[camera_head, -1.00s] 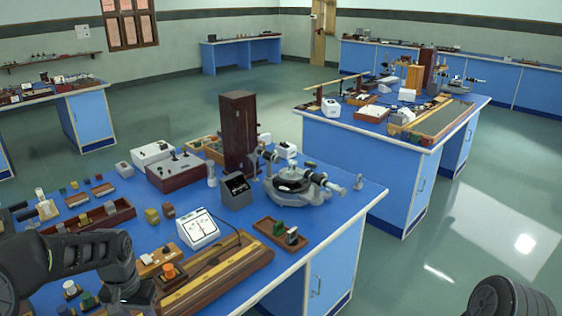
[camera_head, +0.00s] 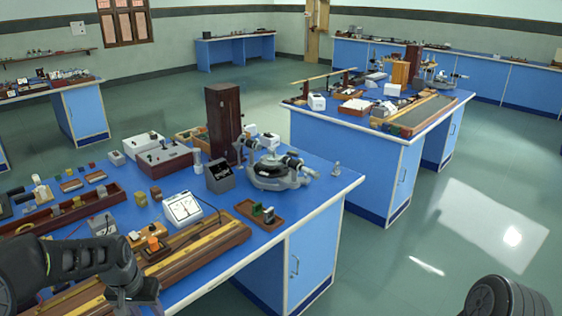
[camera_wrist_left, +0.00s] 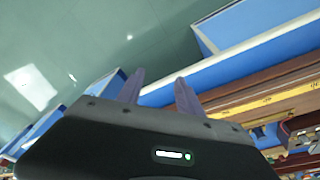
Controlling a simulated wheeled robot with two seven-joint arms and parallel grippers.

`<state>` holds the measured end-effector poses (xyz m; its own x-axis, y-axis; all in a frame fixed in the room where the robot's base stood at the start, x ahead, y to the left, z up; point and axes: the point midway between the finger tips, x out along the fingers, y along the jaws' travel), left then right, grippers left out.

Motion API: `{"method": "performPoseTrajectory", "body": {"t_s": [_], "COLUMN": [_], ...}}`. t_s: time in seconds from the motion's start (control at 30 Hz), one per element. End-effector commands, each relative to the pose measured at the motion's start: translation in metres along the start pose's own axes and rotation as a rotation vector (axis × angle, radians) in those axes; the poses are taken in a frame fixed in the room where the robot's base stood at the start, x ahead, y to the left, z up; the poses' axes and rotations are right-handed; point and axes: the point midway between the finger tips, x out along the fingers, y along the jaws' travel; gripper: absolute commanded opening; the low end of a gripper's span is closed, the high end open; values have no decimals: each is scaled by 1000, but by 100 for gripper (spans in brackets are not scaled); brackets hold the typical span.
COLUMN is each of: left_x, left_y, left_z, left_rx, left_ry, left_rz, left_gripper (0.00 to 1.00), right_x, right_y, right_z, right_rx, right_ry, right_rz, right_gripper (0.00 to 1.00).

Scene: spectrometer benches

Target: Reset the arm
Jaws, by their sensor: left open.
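My left arm (camera_head: 70,258) comes in from the left, bent over the near corner of the blue bench. Its wrist hangs down at the bottom edge, and the fingers are hard to make out there. In the left wrist view, my left gripper (camera_wrist_left: 158,88) shows two purple-grey fingers spread apart with nothing between them. The bench edge and floor lie beyond the fingers. A dark ribbed part of my right arm (camera_head: 500,298) shows at the bottom right. My right gripper is out of the picture.
The near bench (camera_head: 325,188) holds a spectrometer (camera_head: 275,172), a dark wooden box (camera_head: 222,120), a white meter (camera_head: 182,208) and a long wooden board (camera_head: 215,240) close to my left arm. A second bench (camera_head: 355,150) stands behind. Open floor (camera_head: 450,220) lies to the right.

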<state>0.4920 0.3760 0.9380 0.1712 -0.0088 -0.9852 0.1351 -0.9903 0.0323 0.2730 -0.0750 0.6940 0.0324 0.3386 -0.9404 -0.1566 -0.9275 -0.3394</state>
Motion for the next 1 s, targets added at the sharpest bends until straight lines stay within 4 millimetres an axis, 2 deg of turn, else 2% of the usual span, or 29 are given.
{"method": "performPoseTrajectory", "body": {"t_s": [0.13, 0.27, 0.37, 0.47, 0.57, 0.6, 0.67, 0.7, 0.8, 0.9, 1.0], "left_x": [18, 50, 80, 114, 154, 168, 184, 192, 205, 209, 212], "left_y": [22, 54, 86, 124, 167, 184, 204, 215, 236, 248, 255], "left_z": [-8, -6, 6, 31, 78, 103, 141, 167, 224, 267, 291], "left_rx": [-9, -19, -30, -48, -72, -81, -93, -97, -94, -78, -62], "left_ry": [72, 127, 150, 158, 135, 115, 79, 48, -36, -119, -169], "left_rz": [39, 92, 138, 189, 239, 256, 274, 283, 298, 309, 317], "left_gripper": [43, 43, 43, 43, 43, 43, 43, 43, 43, 43, 43], "right_x": [0, 0, 1, 2, 4, 4, 5, 6, 7, 7, 8], "right_y": [0, 1, 1, 1, 1, 2, 2, 2, 2, 2, 2], "right_z": [1, 0, 0, 0, 0, 0, 0, 0, 0, -1, -1], "right_rx": [1, 0, 0, 0, -1, -1, -1, -1, -1, -1, -1], "right_ry": [-1, -1, -1, 0, 0, 0, 1, 1, 1, 2, 2], "right_rz": [0, 0, 0, -1, -1, -1, -2, -2, -2, -2, -2], "right_gripper": [42, 42, 42, 42, 42, 42, 42, 42, 42, 42, 42]}}
